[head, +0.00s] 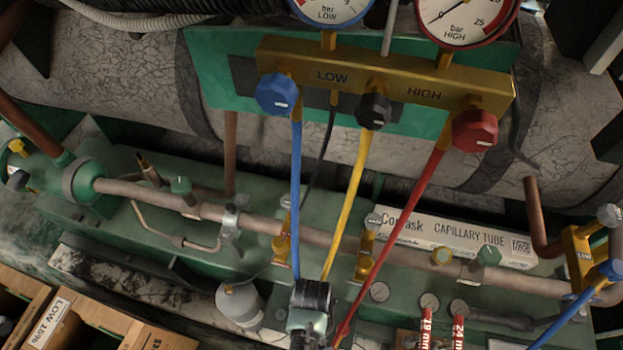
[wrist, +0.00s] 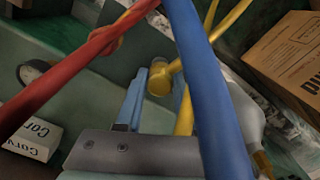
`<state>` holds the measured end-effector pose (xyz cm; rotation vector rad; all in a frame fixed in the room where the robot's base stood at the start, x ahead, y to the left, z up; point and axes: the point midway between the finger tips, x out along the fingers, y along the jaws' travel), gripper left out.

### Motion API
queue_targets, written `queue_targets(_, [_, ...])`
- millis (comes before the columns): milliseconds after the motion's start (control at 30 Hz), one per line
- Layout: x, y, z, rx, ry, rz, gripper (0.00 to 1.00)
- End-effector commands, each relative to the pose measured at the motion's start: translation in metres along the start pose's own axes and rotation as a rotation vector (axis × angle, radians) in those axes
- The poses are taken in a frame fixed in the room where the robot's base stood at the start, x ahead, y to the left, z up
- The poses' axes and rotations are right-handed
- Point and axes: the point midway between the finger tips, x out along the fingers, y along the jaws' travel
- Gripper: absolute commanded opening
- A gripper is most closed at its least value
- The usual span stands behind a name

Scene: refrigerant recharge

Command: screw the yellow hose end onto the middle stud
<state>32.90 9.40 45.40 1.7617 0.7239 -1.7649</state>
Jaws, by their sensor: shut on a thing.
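The yellow hose (head: 347,208) hangs from the middle black knob of the gauge manifold and runs down to my gripper (head: 308,322). My gripper is low in the middle of the head view, shut on the hose's end, which is mostly hidden there. In the wrist view the yellow hose (wrist: 185,115) passes behind the blue hose, and a round brass-yellow fitting (wrist: 159,80) shows just beyond a light blue finger. I cannot tell which part is the middle stud.
The blue hose (head: 295,190) and red hose (head: 400,222) hang close on both sides of the yellow one, and cross near the wrist camera. A capillary tube box (head: 455,238) lies behind the pipe. Cardboard boxes (head: 75,325) stand at lower left, near a grey-white bottle (head: 240,303).

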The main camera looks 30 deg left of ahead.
Motion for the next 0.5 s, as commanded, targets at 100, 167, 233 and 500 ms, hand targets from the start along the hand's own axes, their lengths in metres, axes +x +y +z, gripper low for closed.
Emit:
queue_targets(100, [0.0024,0.0001,-0.0003,0.000,0.001,0.000,0.00])
queue_targets(167, [0.0033,0.0001,-0.0003,0.000,0.001,0.000,0.00])
queue_targets(233, [0.0044,0.0001,-0.0003,0.000,0.001,0.000,0.00])
queue_targets(500, [0.0083,0.0000,-0.0004,0.000,0.001,0.000,0.00])
